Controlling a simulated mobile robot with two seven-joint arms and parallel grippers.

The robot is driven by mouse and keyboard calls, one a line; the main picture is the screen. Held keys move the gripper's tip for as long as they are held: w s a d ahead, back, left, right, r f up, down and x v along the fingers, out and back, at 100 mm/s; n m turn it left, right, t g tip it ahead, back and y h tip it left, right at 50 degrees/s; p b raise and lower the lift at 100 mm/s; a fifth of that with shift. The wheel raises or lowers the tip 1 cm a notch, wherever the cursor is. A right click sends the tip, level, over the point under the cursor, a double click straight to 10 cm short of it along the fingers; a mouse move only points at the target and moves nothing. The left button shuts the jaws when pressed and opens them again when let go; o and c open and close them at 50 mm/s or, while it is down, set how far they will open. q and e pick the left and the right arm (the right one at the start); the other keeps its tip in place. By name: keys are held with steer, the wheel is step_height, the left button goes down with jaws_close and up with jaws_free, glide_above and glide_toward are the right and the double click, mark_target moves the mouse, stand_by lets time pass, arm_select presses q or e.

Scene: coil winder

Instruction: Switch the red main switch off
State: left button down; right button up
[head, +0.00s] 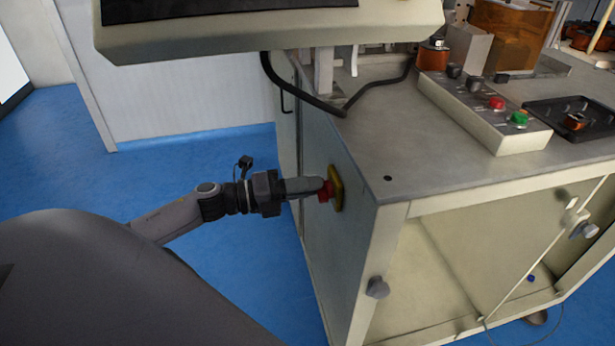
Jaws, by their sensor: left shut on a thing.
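The red main switch (325,193) sits on a yellow plate (336,188) on the left side panel of the machine cabinet, near its front corner. My left gripper (316,186) reaches in from the left at the height of the switch. Its fingers are shut on the red switch knob and hide part of it. The exact turn of the knob is hard to tell behind the fingers. My right gripper is not in view.
A monitor (270,38) hangs over the cabinet top (400,150), with a black cable below it. A control box (485,115) with red and green buttons and a black tray (575,118) stand on the right. Blue floor is clear left of the cabinet.

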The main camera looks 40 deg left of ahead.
arm_select(q)
steer(key=n+p, duration=0.2)
steer(key=n, duration=0.2)
steer(key=shift+f, duration=0.15)
steer(key=shift+a+f, duration=0.1)
stand_by(0.5)
steer(key=c, duration=1.1)
jaws_free()
steer(key=shift+c, duration=0.2)
steer(key=v, duration=0.7)
